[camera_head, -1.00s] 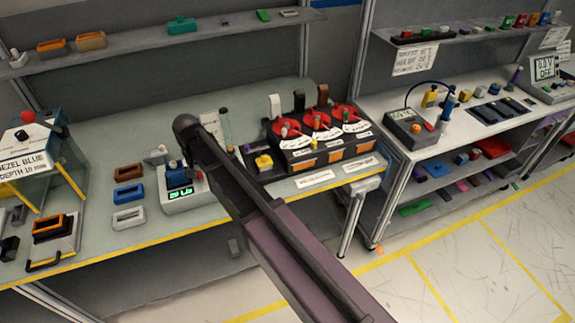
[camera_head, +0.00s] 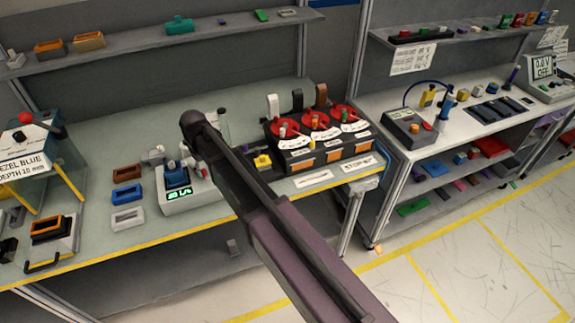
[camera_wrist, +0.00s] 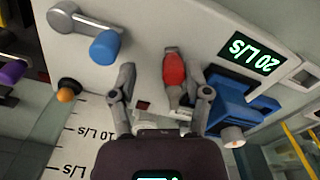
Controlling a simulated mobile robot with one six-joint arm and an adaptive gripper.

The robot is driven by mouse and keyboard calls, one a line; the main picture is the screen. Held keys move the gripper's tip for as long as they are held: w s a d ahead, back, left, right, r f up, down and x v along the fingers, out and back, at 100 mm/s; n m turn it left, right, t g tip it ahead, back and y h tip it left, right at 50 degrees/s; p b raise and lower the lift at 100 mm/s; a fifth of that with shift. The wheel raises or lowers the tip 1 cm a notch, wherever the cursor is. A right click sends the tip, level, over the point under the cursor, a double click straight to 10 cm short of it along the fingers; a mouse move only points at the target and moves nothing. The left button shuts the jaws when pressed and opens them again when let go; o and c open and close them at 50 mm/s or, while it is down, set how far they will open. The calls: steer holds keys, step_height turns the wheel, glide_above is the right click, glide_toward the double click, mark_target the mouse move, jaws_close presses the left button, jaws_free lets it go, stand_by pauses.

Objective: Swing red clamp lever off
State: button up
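The red clamp lever (camera_wrist: 174,70) shows in the wrist view, upright in the picture on a grey mount on a pale panel. My gripper (camera_wrist: 162,76) is open, with one finger on each side of the lever. The right finger is close to the lever; I cannot tell whether it touches. A blue block (camera_wrist: 236,108) sits just right of the right finger.
A grey crank with a blue knob (camera_wrist: 104,46) and an orange knob (camera_wrist: 68,92) lie left in the wrist view. A lit display (camera_wrist: 250,57) reads 20 L/s. Bezel frames (camera_head: 127,195) lie left of the device. A black unit with red dials (camera_head: 318,148) stands to the right.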

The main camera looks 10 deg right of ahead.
steer(key=shift+w+d+n, duration=0.25)
steer(key=shift+w+n, duration=0.25)
steer(key=shift+n, duration=0.7)
step_height(320, 180, up, 14)
steer(key=p, duration=1.4)
steer(key=s+d+f+m+b, duration=0.2)
steer(key=s+d, duration=0.1)
steer(key=d, duration=0.5)
steer(key=s+d+f+m+b, duration=0.1)
steer(key=s+d+f+b, duration=0.2)
steer(key=d, duration=0.5)
steer(key=s+d+f+m+b, duration=0.2)
steer(key=s+d, duration=0.2)
steer(key=d, duration=0.5)
steer(key=shift+f+m, duration=0.25)
steer(key=shift+m, duration=0.05)
steer(key=shift+w, duration=0.1)
steer(key=w+a+r+n+p, duration=0.1)
steer(key=w+a+r+p, duration=0.1)
steer(key=a, duration=0.6)
steer(key=w+a+r+n+p, duration=0.1)
steer(key=w+a, duration=0.3)
steer(key=a, duration=0.5)
steer(key=w+a+r+n+p, duration=0.1)
steer(key=w+a+r+p, duration=0.2)
steer(key=a, duration=0.5)
steer(key=shift+a+r, duration=0.35)
steer(key=shift+r, duration=0.05)
steer(key=shift+f, duration=0.2)
